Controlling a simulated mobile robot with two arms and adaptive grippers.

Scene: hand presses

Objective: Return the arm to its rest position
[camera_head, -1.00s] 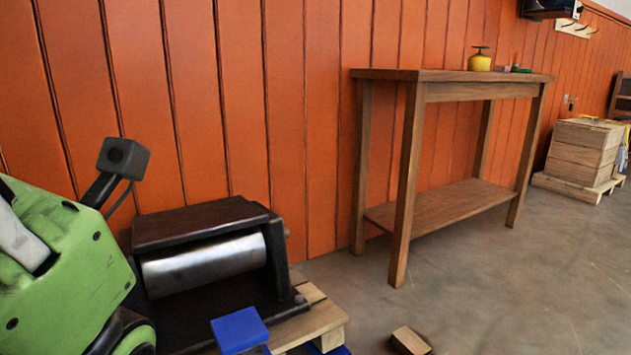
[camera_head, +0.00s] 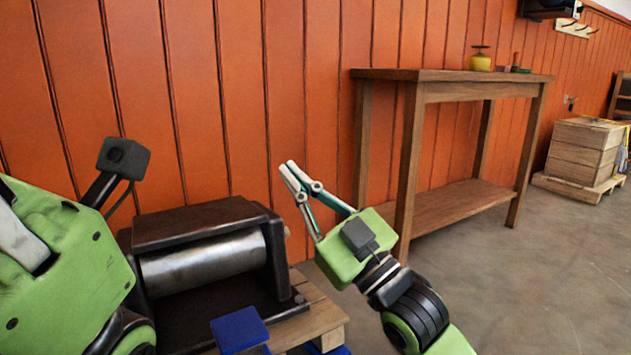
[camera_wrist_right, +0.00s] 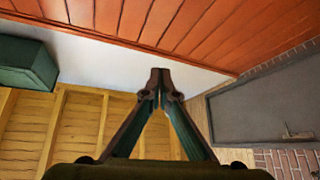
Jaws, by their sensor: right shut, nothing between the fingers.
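My right gripper (camera_head: 290,167) has a green body and pale fingers. It is raised in front of the orange wall, pointing up and left. Its fingers are together and empty; in the right wrist view the fingertips (camera_wrist_right: 160,76) meet with nothing between them. My left arm's green end (camera_head: 65,265), with a dark camera box on a stem, fills the left edge of the head view. Its fingertips are not visible, so its opening does not show.
A dark press with a metal roller (camera_head: 203,257) stands on a wooden pallet (camera_head: 325,320), a blue piece (camera_head: 240,330) before it. A wooden table (camera_head: 400,75) stands behind my right gripper, bearing a yellow object (camera_head: 480,62). Stacked wooden boxes (camera_head: 580,150) stand far right. Floor at right is clear.

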